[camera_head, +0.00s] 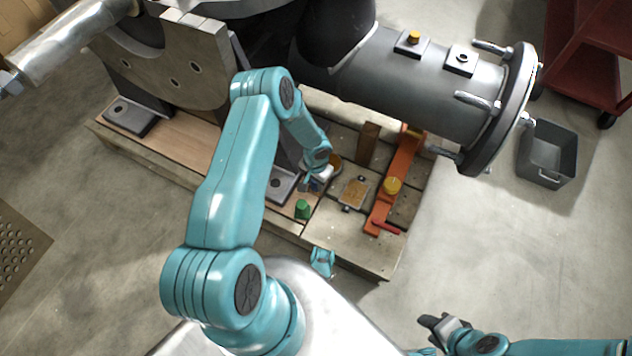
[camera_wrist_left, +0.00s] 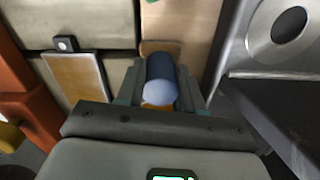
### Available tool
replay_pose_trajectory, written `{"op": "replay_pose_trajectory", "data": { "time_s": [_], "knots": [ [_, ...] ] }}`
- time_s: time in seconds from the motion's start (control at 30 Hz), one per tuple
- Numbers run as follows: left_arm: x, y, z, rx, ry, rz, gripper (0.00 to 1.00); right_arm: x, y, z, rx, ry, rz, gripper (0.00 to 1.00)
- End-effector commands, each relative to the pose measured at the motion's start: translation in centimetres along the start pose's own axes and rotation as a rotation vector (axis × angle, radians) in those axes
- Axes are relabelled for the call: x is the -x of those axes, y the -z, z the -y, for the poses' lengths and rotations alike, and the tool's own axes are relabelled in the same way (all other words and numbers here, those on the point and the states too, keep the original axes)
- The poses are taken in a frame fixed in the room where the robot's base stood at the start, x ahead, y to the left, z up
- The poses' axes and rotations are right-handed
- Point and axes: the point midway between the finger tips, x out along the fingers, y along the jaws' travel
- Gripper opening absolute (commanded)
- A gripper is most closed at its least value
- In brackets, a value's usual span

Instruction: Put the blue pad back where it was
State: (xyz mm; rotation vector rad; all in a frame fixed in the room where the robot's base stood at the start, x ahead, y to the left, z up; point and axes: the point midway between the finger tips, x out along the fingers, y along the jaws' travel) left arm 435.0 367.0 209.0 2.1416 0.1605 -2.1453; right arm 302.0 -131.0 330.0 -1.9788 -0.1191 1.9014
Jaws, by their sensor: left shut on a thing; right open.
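The blue pad (camera_wrist_left: 162,82) is a short rounded blue piece with a paler near end, held between the two jaws of my left gripper (camera_wrist_left: 160,92) in the left wrist view. In the head view my left gripper (camera_head: 313,184) is low over the wooden base, beside the grey casing's foot, and only a bit of blue shows at it. I cannot tell whether the pad touches the surface below. A tan patch (camera_wrist_left: 160,47) lies just beyond the pad. My right gripper (camera_head: 442,325) is open and empty at the lower right, over the floor, away from the base.
A grey flanged pipe (camera_head: 420,80) overhangs behind. A grey bin (camera_head: 548,154) stands on the floor.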

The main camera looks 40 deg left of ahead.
Motion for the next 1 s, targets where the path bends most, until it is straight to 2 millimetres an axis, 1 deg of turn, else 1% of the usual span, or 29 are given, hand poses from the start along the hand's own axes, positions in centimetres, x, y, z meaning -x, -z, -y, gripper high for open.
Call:
{"op": "replay_pose_trajectory", "data": {
  "time_s": [0.13,0.3,0.33,0.37,0.4,0.67,0.77,0.87,1.0],
  "knots": [
    [0.2,0.0,0.0,0.000,0.000,-0.001,0.12,0.1,0.0,0.0,0.000,0.000,0.000,0.43],
    [-0.3,0.0,0.0,0.000,0.000,0.000,0.12,-0.4,0.1,-0.2,-0.001,0.000,-0.004,0.43],
    [-0.1,0.0,0.0,0.000,0.000,0.000,0.46,-0.2,0.1,-0.1,-0.001,0.000,-0.004,0.43],
    [-0.1,0.0,0.0,0.000,0.000,0.000,0.56,-0.2,0.1,-0.1,-0.001,0.000,-0.004,0.43],
    [-0.1,0.0,0.0,0.000,0.000,0.000,0.62,-0.2,0.1,-0.1,-0.001,0.000,-0.004,0.43],
    [0.0,0.0,0.0,0.000,0.000,0.000,0.62,-0.1,0.1,-0.1,-0.001,0.000,-0.003,0.43],
    [0.7,0.0,0.0,0.000,0.000,0.000,0.62,0.5,0.0,0.2,0.001,0.000,0.000,0.43],
    [2.4,0.1,0.0,0.000,0.001,-0.001,0.62,1.0,-0.1,0.5,0.004,0.001,0.004,0.43],
    [5.9,0.1,0.0,0.000,0.001,-0.002,0.62,2.1,-0.5,1.0,0.012,0.001,0.012,0.43]
  ]
}}
